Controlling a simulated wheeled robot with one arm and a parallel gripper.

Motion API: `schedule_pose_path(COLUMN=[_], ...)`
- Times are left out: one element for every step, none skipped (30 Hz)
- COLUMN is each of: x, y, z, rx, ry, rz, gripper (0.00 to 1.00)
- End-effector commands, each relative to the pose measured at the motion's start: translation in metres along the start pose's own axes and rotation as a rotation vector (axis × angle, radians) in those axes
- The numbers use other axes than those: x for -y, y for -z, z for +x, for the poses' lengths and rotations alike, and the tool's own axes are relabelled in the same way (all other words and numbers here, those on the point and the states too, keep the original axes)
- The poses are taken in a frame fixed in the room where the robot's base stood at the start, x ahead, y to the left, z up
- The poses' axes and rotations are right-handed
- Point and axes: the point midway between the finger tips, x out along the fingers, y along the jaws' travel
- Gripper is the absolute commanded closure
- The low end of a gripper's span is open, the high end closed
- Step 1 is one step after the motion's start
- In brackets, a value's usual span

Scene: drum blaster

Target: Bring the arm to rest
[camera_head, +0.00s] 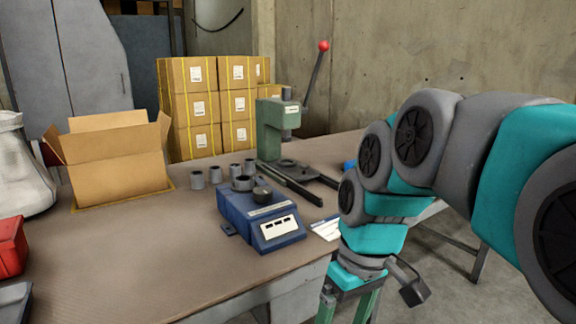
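My arm reaches in from the right side of the view, bent at several joints, with its end pointing down. My gripper (346,308) hangs at the bottom, in front of the workbench's front edge. Two green fingers show with a gap between them. Their tips are cut off by the bottom of the view, so I cannot see whether anything is between them. The arm is apart from the things on the workbench (150,265).
A blue device (262,215) stands near the bench's front edge. Behind it are several grey cylinders (215,174) and a green press (272,130) with a red-knobbed lever. An open cardboard box (115,165) and a red bin (10,247) are left. Stacked cartons (195,105) stand behind.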

Motion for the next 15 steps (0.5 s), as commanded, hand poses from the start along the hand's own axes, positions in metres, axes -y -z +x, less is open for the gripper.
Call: schedule_pose_path(x=[-0.001,-0.002,-0.004,-0.005,-0.006,-0.006,-0.007,-0.007,-0.008,-0.008,-0.007,-0.007,-0.007,-0.007,-0.006], y=[-0.02,-0.03,-0.044,-0.054,-0.064,-0.079,-0.089,-0.099,-0.111,-0.119,-0.128,-0.137,-0.143,-0.148,-0.154], z=[0.013,0.021,0.032,0.04,0.047,0.058,0.066,0.073,0.082,0.088,0.094,0.101,0.105,0.109,0.113], rx=[0.019,0.03,0.046,0.056,0.062,0.078,0.087,0.097,0.106,0.111,0.119,0.129,0.133,0.137,0.142], ry=[-0.009,-0.016,-0.024,-0.032,-0.04,-0.048,-0.055,-0.062,-0.072,-0.078,-0.083,-0.088,-0.093,-0.097,-0.101], rz=[0.059,0.095,0.143,0.179,0.214,0.261,0.294,0.327,0.366,0.395,0.42,0.45,0.47,0.486,0.505], gripper=[0.14,0.14,0.14,0.14,0.14,0.14,0.14,0.14,0.14,0.14,0.14,0.14,0.14,0.14,0.14])
